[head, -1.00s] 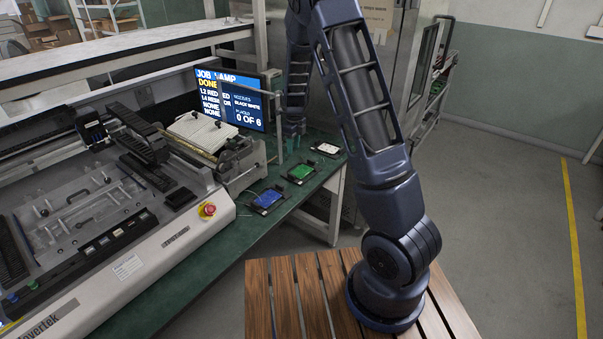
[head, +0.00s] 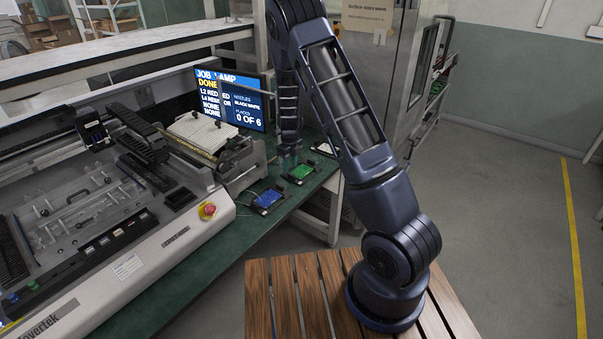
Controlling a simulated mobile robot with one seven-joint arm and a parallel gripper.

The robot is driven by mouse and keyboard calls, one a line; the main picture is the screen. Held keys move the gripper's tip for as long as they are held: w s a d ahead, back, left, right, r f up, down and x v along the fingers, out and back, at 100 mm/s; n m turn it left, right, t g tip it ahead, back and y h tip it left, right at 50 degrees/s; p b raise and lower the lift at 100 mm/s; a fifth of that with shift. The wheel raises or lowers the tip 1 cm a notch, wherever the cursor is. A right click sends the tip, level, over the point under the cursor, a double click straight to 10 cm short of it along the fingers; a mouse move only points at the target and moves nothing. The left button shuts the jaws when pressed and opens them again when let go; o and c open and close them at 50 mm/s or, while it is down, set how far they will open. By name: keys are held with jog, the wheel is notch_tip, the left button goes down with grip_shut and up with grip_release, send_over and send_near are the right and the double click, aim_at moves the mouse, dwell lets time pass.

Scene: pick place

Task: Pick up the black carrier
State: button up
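Several flat carriers with dark edges lie in a row on the green bench top. One holds a blue board (head: 269,198), one a green board (head: 301,172), and a pale one (head: 323,149) lies farther back, partly covered by my arm. I cannot tell which of these is the black carrier. My gripper (head: 288,158) points down over the bench, just behind and left of the green board in the picture. It looks apart from the boards. Its fingers are too small and dark to show whether they are open, and I see nothing held.
A large grey machine (head: 150,250) with a red stop button (head: 207,210) fills the left. A monitor (head: 232,99) and a white-topped device (head: 205,135) stand behind the carriers. A metal cabinet (head: 365,60) is at the back. The floor at right is clear.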

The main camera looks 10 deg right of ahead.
aim_at(290, 174)
notch_tip(290, 174, down, 5)
jog(key=shift+r, duration=0.2)
grip_shut()
jog(key=shift+r, duration=0.15)
